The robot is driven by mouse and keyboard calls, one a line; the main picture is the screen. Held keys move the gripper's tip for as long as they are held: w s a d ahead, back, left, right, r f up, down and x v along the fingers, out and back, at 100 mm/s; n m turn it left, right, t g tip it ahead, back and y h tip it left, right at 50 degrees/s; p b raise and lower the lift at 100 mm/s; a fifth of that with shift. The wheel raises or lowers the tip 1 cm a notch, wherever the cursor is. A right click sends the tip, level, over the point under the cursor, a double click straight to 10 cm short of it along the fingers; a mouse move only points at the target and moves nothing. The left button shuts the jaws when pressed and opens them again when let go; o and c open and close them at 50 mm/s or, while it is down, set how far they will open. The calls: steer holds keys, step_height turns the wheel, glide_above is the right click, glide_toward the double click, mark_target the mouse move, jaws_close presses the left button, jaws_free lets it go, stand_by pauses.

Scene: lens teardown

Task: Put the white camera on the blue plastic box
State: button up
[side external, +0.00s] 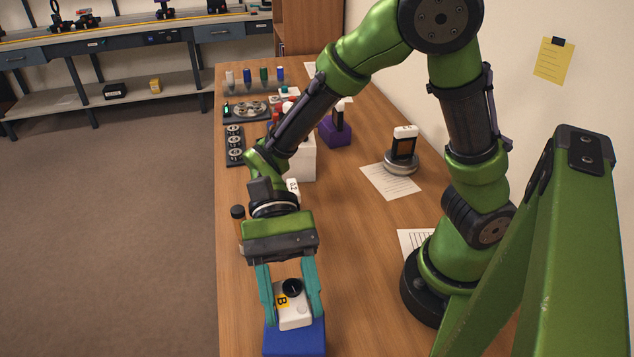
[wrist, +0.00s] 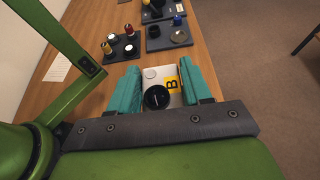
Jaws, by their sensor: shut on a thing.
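The white camera (side external: 294,317) has a black round lens and a yellow label with a "B". My gripper (side external: 293,306) has teal fingers, one on each side of the camera, and is shut on it. The blue plastic box (side external: 297,341) is directly below the camera at the near end of the table. The camera's bottom appears at the box's top; I cannot tell whether it rests there or hangs slightly above. In the wrist view the camera (wrist: 163,73) sits between both fingers, and the box is hidden.
The wooden table (side external: 350,262) runs away from me. A purple block (side external: 335,132), a grey round stand (side external: 401,167) and paper sheets (side external: 391,184) lie farther back. The floor (side external: 110,240) is open at left.

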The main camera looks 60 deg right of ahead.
mark_target(295, 333)
steer(key=shift+f, duration=3.2)
steer(key=shift+f, duration=0.1)
steer(key=o, duration=1.1)
